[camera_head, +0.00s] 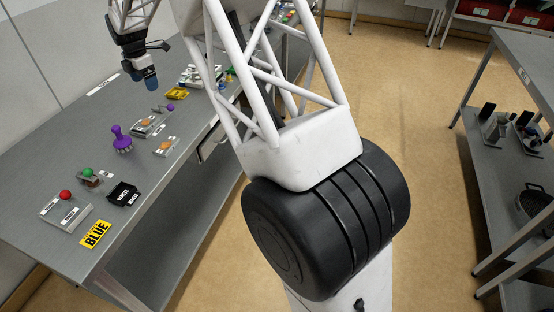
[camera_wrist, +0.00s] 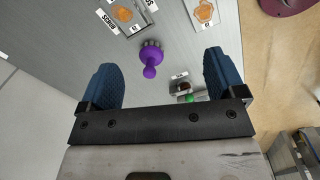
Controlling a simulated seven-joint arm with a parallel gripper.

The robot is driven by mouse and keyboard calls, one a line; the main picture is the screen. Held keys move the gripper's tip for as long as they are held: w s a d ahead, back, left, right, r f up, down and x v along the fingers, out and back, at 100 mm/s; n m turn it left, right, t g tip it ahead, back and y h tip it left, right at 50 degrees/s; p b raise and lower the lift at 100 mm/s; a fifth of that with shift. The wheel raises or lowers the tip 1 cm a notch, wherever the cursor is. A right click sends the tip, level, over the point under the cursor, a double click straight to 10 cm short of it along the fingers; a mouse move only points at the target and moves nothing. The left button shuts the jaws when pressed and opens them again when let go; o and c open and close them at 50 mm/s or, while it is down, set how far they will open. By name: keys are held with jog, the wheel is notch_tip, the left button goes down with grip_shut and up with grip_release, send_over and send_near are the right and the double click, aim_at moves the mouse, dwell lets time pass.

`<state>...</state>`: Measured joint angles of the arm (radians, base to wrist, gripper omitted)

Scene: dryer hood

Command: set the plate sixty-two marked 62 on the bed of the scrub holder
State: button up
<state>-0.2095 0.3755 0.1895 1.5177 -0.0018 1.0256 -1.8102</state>
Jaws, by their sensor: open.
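My gripper (camera_head: 144,80) is open and empty above the bench, its blue fingers apart; it also shows in the wrist view (camera_wrist: 160,58). A small light plate with an orange patch (camera_head: 166,147) lies on the bench; it also shows at the top of the wrist view (camera_wrist: 204,12), its mark too small to read surely. A labelled grey holder with an orange patch (camera_head: 143,127) stands beyond it, and shows in the wrist view (camera_wrist: 124,14). A purple knobbed brush (camera_head: 122,141) stands nearby, between the fingers in the wrist view.
Red-knobbed (camera_head: 65,196) and green-knobbed (camera_head: 88,174) items, a black labelled block (camera_head: 124,194) and a yellow BLUE sign (camera_head: 96,234) occupy the bench's near end. A yellow item (camera_head: 177,93) lies farther back. Bare bench (camera_head: 60,150) shows along the wall side.

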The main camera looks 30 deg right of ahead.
jog(key=s+d+r+m, duration=0.4)
jog(key=s, duration=0.5)
jog(key=s+d+r+m+t, duration=0.1)
jog(key=s+d+r+m, duration=0.3)
jog(key=s, duration=0.5)
jog(key=s+d+r+m, duration=0.3)
jog(key=s+d+r, duration=0.15)
jog(key=s, duration=0.45)
jog(key=s+d+f+m, duration=0.1)
jog(key=s+m, duration=0.3)
jog(key=s, duration=0.7)
jog(key=s+d+f+m, duration=0.2)
jog(key=s+d+m, duration=0.1)
jog(key=s, duration=0.8)
jog(key=s+d+f+m+t, duration=0.1)
jog(key=s+d+m, duration=0.2)
jog(key=s, duration=0.8)
jog(key=shift+s+f+m, duration=0.15)
jog(key=shift+s+m, duration=0.1)
jog(key=shift+m, duration=0.95)
